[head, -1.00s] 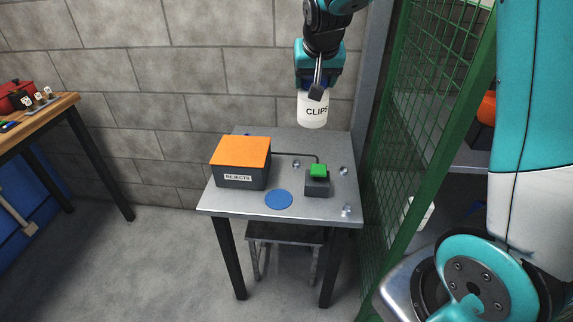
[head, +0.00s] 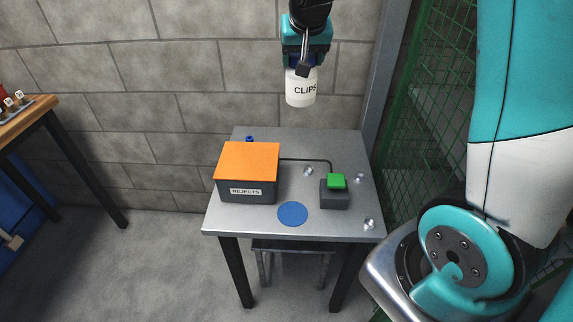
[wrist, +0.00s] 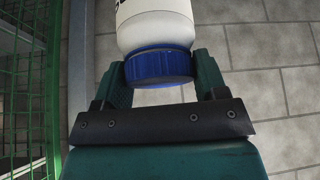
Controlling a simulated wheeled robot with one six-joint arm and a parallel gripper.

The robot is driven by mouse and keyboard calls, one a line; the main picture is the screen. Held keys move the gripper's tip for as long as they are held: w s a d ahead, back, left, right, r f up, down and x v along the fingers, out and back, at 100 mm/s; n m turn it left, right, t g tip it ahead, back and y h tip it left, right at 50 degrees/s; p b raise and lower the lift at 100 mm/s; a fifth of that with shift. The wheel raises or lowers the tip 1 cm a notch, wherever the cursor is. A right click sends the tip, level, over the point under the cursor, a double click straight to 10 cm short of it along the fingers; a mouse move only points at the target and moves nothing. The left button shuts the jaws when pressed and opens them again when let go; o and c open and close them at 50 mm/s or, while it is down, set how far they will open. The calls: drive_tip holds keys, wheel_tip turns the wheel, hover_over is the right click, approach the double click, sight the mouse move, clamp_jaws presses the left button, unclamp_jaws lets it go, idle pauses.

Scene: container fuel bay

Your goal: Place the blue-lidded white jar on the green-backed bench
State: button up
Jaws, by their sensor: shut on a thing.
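The white jar (head: 301,91), lettered "CLIPS", hangs upright in the air above and behind the grey table. My gripper (head: 303,68) is shut on its blue lid. In the wrist view the blue lid (wrist: 160,67) sits between the two fingers of my gripper (wrist: 163,72), and the white jar body (wrist: 155,25) extends beyond it. The jar touches nothing except my gripper. I cannot make out a bench with a green back in these views.
The grey table (head: 250,221) holds an orange-topped "REJECTS" box (head: 247,172), a green-buttoned box (head: 335,193), a flat blue disc (head: 293,213) and several small clear pieces. A green mesh fence (head: 425,110) stands at right. A wooden bench (head: 25,112) shows at left.

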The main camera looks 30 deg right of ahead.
sight(298, 96)
drive_tip(key=shift+b+x, duration=0.6)
drive_tip(key=shift+x, duration=0.3)
drive_tip(key=shift+s+b, duration=0.15)
drive_tip(key=shift+b, duration=0.15)
drive_tip(key=shift+a+f+b, duration=0.15)
drive_tip(key=shift+f+b, duration=0.25)
drive_tip(key=shift+f, duration=0.1)
drive_tip(key=shift+a+f+b, duration=0.2)
drive_tip(key=shift+f+b, duration=0.2)
drive_tip(key=shift+f, duration=0.05)
wheel_tip(298, 96, down, 7)
drive_tip(key=b, duration=0.6)
drive_tip(key=shift+r+b, duration=0.15)
drive_tip(key=shift+b, duration=0.2)
wheel_tip(298, 96, down, 20)
drive_tip(key=shift+r, duration=0.1)
drive_tip(key=o, duration=1.1)
drive_tip(key=shift+c, duration=0.2)
